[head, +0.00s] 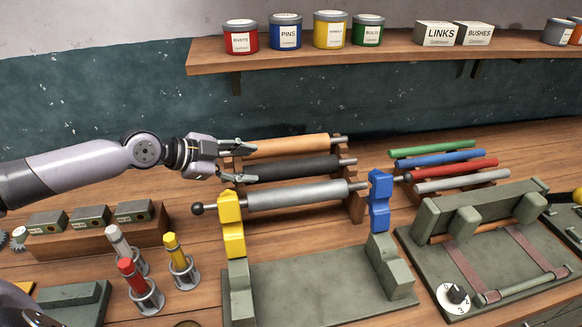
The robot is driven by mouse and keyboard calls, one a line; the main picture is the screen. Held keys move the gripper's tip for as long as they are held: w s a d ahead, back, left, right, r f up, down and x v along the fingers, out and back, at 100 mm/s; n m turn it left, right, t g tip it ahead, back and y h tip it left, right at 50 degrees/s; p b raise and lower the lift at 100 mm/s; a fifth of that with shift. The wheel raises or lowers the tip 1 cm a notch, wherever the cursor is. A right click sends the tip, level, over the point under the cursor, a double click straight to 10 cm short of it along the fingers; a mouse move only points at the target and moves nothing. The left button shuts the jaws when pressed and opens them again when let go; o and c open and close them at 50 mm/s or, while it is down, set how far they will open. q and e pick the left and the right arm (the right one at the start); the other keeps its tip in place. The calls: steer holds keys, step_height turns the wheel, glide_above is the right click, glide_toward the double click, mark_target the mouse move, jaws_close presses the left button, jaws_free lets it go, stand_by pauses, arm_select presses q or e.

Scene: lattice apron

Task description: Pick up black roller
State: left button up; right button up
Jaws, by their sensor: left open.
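The black roller (295,168) lies on a wooden rack (356,206), between a tan roller (290,145) behind it and a grey roller (300,194) in front. My left gripper (247,161) is open at the left end of the rollers. One finger shows near the tan roller's left end and the other just in front of the black roller's left end. I cannot tell whether the fingers touch either roller. The black roller's left tip is partly hidden near the gripper. My right gripper is not in view.
A yellow block (231,222) and a blue block (380,200) stand by the grey roller's ends, above a green-grey fixture (318,285). Colored rods (440,160) lie to the right. Capped tubes (180,258) stand front left. A shelf (400,55) with tins hangs above.

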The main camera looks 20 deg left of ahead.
mark_target(280, 168)
arm_select(q)
steer(key=p+x, duration=0.2)
steer(key=x, duration=0.4)
steer(key=shift+w+d+p, duration=0.1)
steer(key=shift+w+p, duration=0.1)
steer(key=shift+p, duration=0.1)
steer(key=shift+w+d+f, duration=0.25)
steer(key=shift+w, duration=0.05)
steer(key=shift+w+d+p, duration=0.1)
steer(key=shift+w+p, duration=0.1)
steer(key=shift+p, duration=0.1)
steer(key=p+x, duration=0.2)
steer(key=x, duration=0.2)
steer(key=shift+w+d, duration=0.1)
steer(key=shift+w+d+f, duration=0.15)
steer(key=shift+w+f, duration=0.05)
steer(key=shift+f, duration=0.05)
